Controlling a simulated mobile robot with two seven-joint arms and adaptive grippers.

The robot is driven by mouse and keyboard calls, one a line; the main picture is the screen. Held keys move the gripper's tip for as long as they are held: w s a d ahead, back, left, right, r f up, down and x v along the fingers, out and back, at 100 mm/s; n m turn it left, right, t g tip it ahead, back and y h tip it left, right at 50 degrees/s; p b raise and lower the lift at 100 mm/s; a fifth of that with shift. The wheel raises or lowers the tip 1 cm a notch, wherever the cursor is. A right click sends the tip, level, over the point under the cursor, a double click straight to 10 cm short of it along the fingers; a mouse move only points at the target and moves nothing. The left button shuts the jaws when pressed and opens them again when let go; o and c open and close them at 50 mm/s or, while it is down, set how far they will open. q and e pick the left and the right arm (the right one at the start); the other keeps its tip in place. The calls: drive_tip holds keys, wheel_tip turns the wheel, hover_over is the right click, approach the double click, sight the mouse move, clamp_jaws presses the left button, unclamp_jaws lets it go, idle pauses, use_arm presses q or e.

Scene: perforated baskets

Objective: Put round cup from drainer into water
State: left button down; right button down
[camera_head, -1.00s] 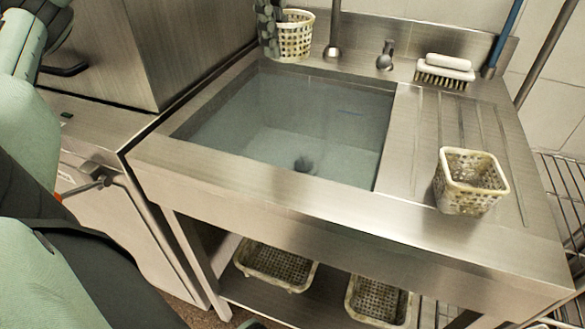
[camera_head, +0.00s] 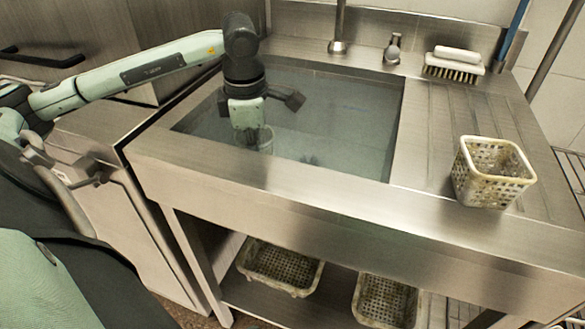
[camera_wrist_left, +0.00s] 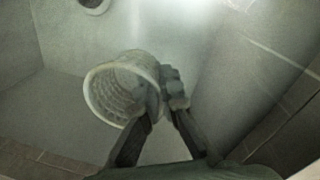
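The round cup (camera_wrist_left: 112,90), pale and perforated, shows in the left wrist view, tilted, with its open mouth to the left. My left gripper (camera_wrist_left: 165,95) is shut on the cup's wall at its right side. In the head view my left gripper (camera_head: 250,125) reaches down into the left part of the sink basin (camera_head: 340,130), which holds greenish water. The cup shows there dimly (camera_head: 265,140), just below the gripper, partly hidden by it and seemingly in the water. My right gripper is not in view.
A square perforated basket (camera_head: 490,175) stands on the ribbed drainboard (camera_head: 430,140) at the right. A brush (camera_head: 455,65) and a tap (camera_head: 393,48) are at the back. Two baskets (camera_head: 280,268) (camera_head: 388,300) sit on the shelf below. The drain opening (camera_wrist_left: 95,4) shows at the wrist view's top.

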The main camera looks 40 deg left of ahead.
use_arm(q)
wheel_tip(320, 180, down, 9)
drive_tip(key=shift+f, duration=0.25)
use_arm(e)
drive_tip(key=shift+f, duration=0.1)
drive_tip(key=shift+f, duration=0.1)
use_arm(q)
drive_tip(key=shift+f, duration=0.1)
drive_tip(key=c, duration=2.2)
unclamp_jaws()
drive_tip(key=o, duration=0.5)
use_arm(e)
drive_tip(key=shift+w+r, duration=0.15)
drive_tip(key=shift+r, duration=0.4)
